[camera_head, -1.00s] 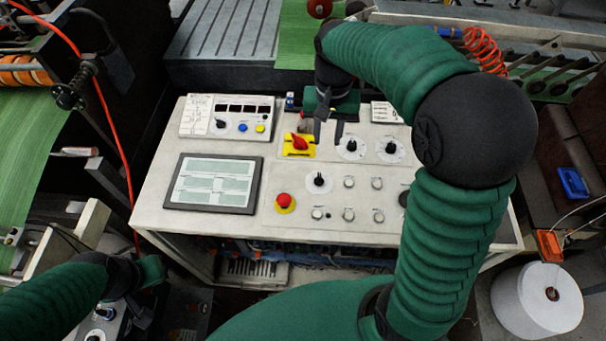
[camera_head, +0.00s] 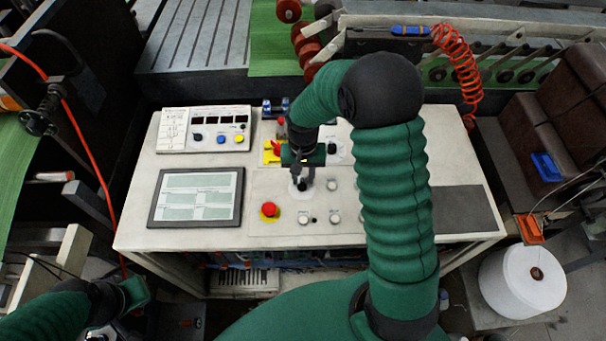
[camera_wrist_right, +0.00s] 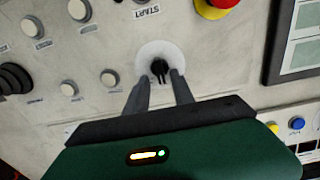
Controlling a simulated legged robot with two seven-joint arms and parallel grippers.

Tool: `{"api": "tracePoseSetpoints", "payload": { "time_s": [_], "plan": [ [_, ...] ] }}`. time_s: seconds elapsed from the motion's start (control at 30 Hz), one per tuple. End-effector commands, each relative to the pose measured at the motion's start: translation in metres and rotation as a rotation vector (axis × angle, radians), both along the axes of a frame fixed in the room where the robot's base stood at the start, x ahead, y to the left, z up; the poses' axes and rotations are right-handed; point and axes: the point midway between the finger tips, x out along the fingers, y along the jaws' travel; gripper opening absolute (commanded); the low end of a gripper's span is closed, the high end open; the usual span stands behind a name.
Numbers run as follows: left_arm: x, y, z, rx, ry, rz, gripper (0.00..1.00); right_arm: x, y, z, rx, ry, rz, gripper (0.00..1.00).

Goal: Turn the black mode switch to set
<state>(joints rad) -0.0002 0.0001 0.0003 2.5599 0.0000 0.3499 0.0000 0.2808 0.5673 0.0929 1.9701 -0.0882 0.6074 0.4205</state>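A small black knob on a round white dial (camera_wrist_right: 160,68) is on the cream control panel; in the wrist view its pointer faces the gripper. My right gripper (camera_wrist_right: 161,84) is open, its two grey fingers apart with the tips at either side of the knob. I cannot tell whether they touch it. In the head view the right gripper (camera_head: 303,179) is over this knob and covers most of it. The dial's lettering is not readable. My left gripper (camera_head: 135,291) is low at the left, away from the panel; its fingers are unclear.
A red emergency button (camera_head: 269,210) and a screen (camera_head: 197,197) are left of the knob. A red-and-yellow rotary switch (camera_head: 269,153) is behind, close to my right wrist. Several white push buttons (camera_head: 334,216) are near the knob. Another black knob (camera_head: 332,148) sits farther back.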

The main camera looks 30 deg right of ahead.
Motion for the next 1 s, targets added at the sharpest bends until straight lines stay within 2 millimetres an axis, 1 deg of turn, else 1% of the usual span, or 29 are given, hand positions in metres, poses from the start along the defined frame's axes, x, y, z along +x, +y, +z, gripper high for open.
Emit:
{"api": "tracePoseSetpoints", "payload": {
  "time_s": [0.17,0.27,0.4,0.43,0.83,1.0],
  "plan": [
    [0.0000,0.0001,-0.0003,0.000,0.000,0.000,0.00,-0.0003,0.0010,-0.0006,0.000,0.000,0.001,0.31],
    [-0.0001,0.0002,-0.0003,0.000,0.000,0.001,0.00,-0.0002,0.0001,-0.0008,0.001,-0.001,0.001,0.20],
    [-0.0001,0.0002,-0.0002,0.000,0.000,0.001,0.00,0.0002,-0.0001,-0.0008,0.001,0.000,0.000,0.02],
    [-0.0001,0.0002,-0.0002,0.000,0.000,0.001,0.00,0.0002,0.0000,-0.0007,0.001,-0.001,0.000,0.00],
    [0.0000,0.0001,0.0003,0.000,0.000,0.000,0.00,0.0019,-0.0008,-0.0004,-0.001,-0.003,0.008,0.00],
    [0.0000,0.0001,0.0031,0.000,0.000,0.000,0.00,0.0028,-0.0004,0.0006,0.000,-0.005,0.052,0.00]
  ]
}}
